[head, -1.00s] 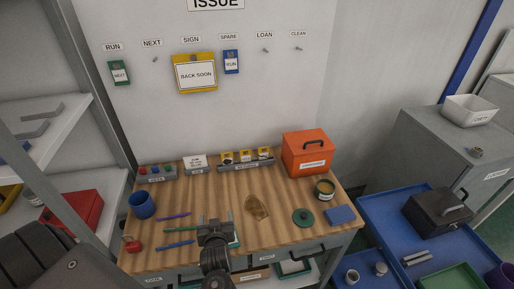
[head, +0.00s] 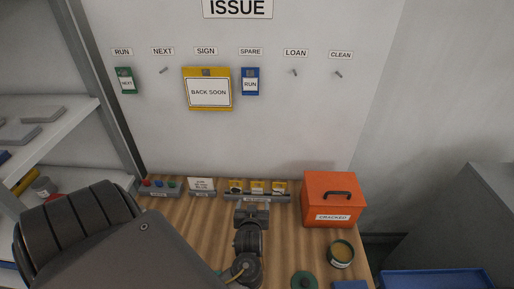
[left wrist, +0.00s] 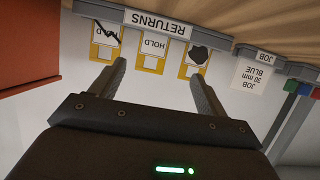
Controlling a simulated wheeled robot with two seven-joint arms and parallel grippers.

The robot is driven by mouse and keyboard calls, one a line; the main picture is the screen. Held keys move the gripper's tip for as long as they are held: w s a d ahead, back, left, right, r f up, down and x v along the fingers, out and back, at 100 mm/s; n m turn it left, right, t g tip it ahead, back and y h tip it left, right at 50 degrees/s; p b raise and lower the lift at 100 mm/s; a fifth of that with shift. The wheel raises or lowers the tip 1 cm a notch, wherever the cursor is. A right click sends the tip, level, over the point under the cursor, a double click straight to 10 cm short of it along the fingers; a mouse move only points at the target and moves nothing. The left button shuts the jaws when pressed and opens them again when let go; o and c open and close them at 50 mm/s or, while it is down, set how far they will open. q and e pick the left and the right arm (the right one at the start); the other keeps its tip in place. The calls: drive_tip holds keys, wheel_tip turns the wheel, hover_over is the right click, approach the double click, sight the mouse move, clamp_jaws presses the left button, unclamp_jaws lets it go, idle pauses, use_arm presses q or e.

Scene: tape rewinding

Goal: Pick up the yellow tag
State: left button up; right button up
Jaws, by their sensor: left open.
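Three yellow-bordered tags stand in the grey RETURNS rack (head: 256,198) at the back of the bench: a left one (head: 236,186), a middle one (head: 257,186) and a right one (head: 279,187). In the left wrist view, which is upside down, the middle tag (left wrist: 152,45) reads HOLD, and the tags on either side carry black marks. My left gripper (head: 252,206) is just in front of the rack, open and empty. In the left wrist view its fingers (left wrist: 157,70) spread on either side of the HOLD tag. My right gripper is not in view.
An orange CRACKED box (head: 334,200) stands right of the rack, with a round tin (head: 341,254) in front. A JOB card holder (head: 202,188) stands to the left. A yellow BACK SOON sign (head: 208,91) hangs on the wall above.

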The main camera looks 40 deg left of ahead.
sight(257, 191)
use_arm(q)
drive_tip(key=x, duration=0.4)
drive_tip(key=shift+w+d, duration=0.25)
drive_tip(key=shift+d, duration=0.15)
drive_tip(key=shift+w+a+f, duration=0.2)
drive_tip(key=shift+w+f, duration=0.2)
drive_tip(key=shift+w, duration=0.25)
drive_tip(key=shift+a+r+p, duration=0.2)
drive_tip(key=shift+p, duration=0.3)
drive_tip(key=p+x, duration=0.1)
drive_tip(key=x, duration=0.3)
drive_tip(key=shift+w+f, duration=0.1)
drive_tip(key=shift+f, duration=0.1)
drive_tip(key=shift+w+a+f, duration=0.1)
drive_tip(key=shift+w+a, duration=0.05)
drive_tip(key=shift+c, duration=0.3)
drive_tip(key=c, duration=0.7)
drive_tip(key=shift+c, duration=1.3)
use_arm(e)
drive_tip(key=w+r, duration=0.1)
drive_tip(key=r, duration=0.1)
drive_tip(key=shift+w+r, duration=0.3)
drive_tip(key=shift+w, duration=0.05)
